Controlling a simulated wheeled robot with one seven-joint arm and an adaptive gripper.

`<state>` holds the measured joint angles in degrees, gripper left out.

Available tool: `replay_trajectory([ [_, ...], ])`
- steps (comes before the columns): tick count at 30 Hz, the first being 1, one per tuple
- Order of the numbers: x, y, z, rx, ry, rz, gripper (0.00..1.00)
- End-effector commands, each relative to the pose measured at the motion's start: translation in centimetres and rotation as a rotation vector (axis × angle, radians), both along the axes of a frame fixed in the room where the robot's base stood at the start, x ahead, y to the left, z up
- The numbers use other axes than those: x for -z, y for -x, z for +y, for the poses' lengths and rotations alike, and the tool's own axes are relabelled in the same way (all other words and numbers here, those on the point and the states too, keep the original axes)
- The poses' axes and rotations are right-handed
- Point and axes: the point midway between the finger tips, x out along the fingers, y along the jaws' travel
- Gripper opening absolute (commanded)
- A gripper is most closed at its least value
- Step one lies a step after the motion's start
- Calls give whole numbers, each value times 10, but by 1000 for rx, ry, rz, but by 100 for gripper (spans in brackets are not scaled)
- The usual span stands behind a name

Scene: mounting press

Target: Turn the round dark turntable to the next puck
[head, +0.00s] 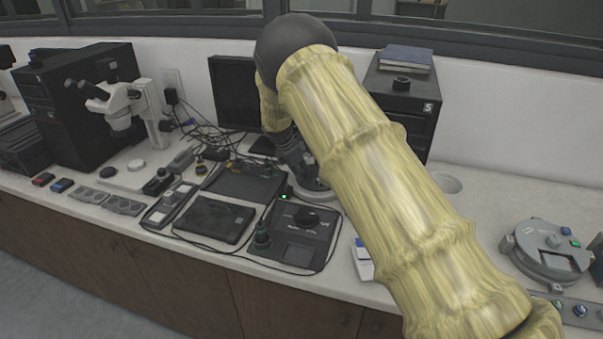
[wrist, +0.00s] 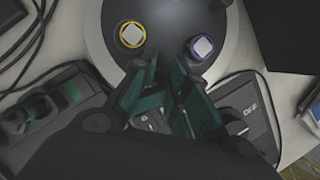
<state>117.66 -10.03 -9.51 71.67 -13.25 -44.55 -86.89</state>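The round dark turntable (wrist: 165,32) with a pale grey outer rim fills the top middle of the wrist view. The fingertips lie below and between the two pucks in the picture; contact is unclear. In the head view, my arm hides most of the turntable (head: 316,192).
Dark trays (head: 213,220), cables and a microscope (head: 125,103) are to the left. A dark cabinet (head: 403,104) stands behind. A round grey device (head: 552,247) is at the right.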

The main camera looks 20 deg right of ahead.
Motion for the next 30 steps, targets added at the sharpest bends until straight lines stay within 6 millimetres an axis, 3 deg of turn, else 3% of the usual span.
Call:
replay_trajectory([
  [1, 2, 0, 0, 0, -1, 2, 25],
  [3, 2, 0, 0, 0, -1, 2, 35],
  [14, 1, 0, 1, 0, -1, 2, 35],
  [30, -25, 2, 10, 0, -1, 2, 35],
])
